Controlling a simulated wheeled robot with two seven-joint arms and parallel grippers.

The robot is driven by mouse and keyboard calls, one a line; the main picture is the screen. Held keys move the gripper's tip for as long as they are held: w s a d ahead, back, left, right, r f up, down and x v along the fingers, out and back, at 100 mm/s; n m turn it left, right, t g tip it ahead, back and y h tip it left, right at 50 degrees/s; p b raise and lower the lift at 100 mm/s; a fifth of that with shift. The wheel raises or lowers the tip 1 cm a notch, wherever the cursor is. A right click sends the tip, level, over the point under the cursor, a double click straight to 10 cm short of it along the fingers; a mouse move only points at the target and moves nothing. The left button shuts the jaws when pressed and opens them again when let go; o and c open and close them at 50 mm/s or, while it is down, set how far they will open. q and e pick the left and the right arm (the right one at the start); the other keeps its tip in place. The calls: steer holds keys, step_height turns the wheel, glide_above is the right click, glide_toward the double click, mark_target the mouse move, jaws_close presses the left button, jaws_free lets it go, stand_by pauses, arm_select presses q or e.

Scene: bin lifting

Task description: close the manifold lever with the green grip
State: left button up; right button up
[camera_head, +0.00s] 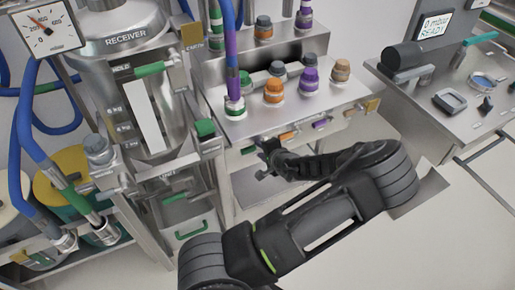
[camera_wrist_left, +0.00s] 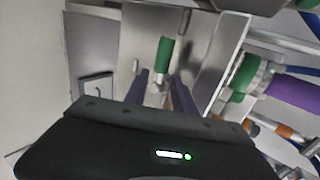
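The manifold (camera_head: 240,122) is a steel block with coloured couplings on top and a row of short levers along its front edge. The lever's green grip (camera_head: 249,150) is at the left end of that row. My left gripper (camera_head: 265,160) is just in front of the manifold's lower left edge, close to the green grip. In the left wrist view, a green grip (camera_wrist_left: 165,52) stands beyond and between my two separated fingers (camera_wrist_left: 160,88), which look open and empty. Whether a finger touches it cannot be told. My right gripper is in neither view.
An orange grip (camera_head: 288,137) and a purple grip (camera_head: 322,123) sit to the right in the row. The steel receiver (camera_head: 105,62) with a green-capped valve stands at left. A bench (camera_head: 470,110) with a display is at right. Open floor lies at lower right.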

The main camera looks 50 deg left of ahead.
arm_select(q)
steer(key=v, duration=0.3)
stand_by(0.5)
steer(key=s+d+f+n+g+h, duration=0.25)
steer(key=s+d+f+h, duration=0.35)
steer(key=s+d+f, duration=0.9)
steer(key=s+d+n+h, duration=0.1)
steer(key=d+h, duration=0.3)
steer(key=d, duration=0.9)
steer(key=s+d+r+n+h, duration=0.1)
steer(key=d+h, duration=0.4)
steer(key=d, duration=0.8)
steer(key=shift+s+r+n, duration=0.25)
steer(key=shift+s+n, duration=0.1)
steer(key=shift+s, duration=0.25)
